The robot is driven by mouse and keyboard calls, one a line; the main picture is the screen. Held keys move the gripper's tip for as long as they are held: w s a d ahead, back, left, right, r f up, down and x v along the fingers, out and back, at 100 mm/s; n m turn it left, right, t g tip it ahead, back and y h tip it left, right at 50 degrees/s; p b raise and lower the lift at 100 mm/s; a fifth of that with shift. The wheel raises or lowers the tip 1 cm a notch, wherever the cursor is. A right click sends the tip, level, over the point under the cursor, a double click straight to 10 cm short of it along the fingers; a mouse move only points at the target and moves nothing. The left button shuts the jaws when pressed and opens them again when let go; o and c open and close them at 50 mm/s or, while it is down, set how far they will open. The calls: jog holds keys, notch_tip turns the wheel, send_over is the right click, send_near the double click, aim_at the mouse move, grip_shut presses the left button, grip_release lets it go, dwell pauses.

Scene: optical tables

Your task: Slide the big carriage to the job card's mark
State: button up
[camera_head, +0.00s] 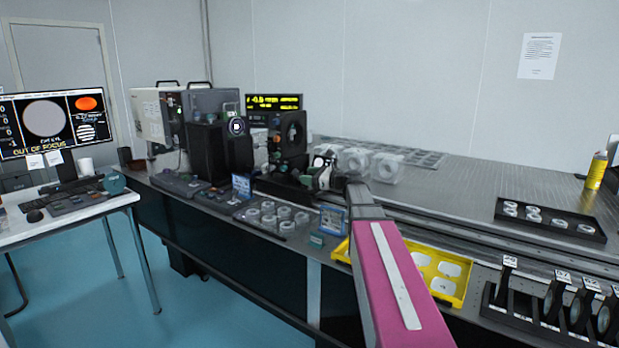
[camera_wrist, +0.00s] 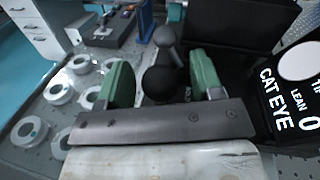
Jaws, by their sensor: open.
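My gripper (camera_wrist: 162,78) is open, its two green fingers on either side of a dark round knob (camera_wrist: 161,86) in the wrist view. I cannot tell whether they touch it. A grey knob or post (camera_wrist: 167,48) stands just behind. In the head view my gripper (camera_head: 324,172) is at the front of the tall black mount with a round opening (camera_head: 291,132), which looks like the big carriage. Its base and any scale are partly hidden by my gripper. Two blue-framed cards, one left (camera_head: 242,187) and one right (camera_head: 333,219), stand at the table's front edge; their text is unreadable.
A tray of clear round parts (camera_head: 270,216) lies in front of the mount. Clear blocks (camera_head: 387,168) stand to its right. A yellow tray (camera_head: 464,290) and a black rack of upright discs (camera_head: 553,300) are at front right. A monitor (camera_head: 45,122) reads "OUT OF FOCUS".

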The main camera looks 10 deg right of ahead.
grip_shut()
jog(key=s+a+v, duration=0.1)
jog(key=s+v, duration=0.1)
jog(key=v, duration=1.3)
jog(key=shift+s, duration=0.55)
grip_release()
jog(key=v, duration=1)
jog(key=shift+s+d, duration=0.2)
jog(key=shift+d, duration=0.1)
